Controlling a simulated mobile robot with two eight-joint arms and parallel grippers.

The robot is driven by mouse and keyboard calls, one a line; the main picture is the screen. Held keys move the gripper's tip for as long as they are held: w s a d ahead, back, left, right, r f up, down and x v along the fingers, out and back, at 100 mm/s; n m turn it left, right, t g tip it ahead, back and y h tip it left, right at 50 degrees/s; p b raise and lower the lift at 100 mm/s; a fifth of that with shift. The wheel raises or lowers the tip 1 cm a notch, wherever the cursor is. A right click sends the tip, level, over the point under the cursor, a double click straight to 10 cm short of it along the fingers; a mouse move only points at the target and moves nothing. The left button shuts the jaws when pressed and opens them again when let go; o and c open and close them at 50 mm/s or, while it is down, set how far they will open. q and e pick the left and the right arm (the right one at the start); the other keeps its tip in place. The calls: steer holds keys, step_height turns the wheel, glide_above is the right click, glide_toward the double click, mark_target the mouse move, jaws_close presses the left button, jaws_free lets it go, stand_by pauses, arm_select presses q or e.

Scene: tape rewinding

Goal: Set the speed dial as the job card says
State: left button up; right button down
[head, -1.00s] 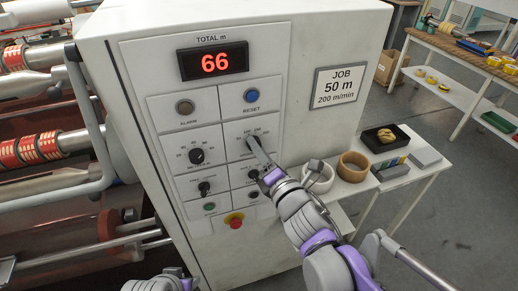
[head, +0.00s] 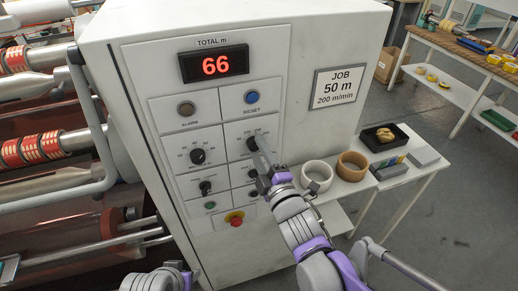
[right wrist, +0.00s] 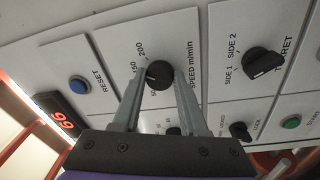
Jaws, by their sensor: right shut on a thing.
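The job card (head: 338,88) on the white cabinet reads JOB 50 m, 200 m/min. The black speed dial (right wrist: 159,74), labelled SPEED m/min, sits between the fingers of my right gripper (right wrist: 160,85), which is shut on it. A small light mark shows on the dial's left side in the right wrist view, near the 150 and 200 labels; I cannot tell its exact setting. In the head view the right gripper (head: 258,152) partly covers the dial. My left gripper (head: 172,268) is at the bottom edge; its fingers are unclear.
The red display (head: 215,65) reads 66. The blue reset button (head: 251,97), turret selector (right wrist: 263,63), lock knob (right wrist: 240,131) and red stop button (head: 236,221) are close by. Tape rolls (head: 352,166) stand on a side bench at right.

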steer(key=m+h, duration=0.1)
steer(key=m, duration=0.4)
steer(key=shift+m+t, duration=0.3)
steer(key=shift+m, duration=0.4)
steer(key=shift+c, duration=2.2)
jaws_free()
steer(key=v, duration=1.1)
steer(key=shift+w, duration=0.1)
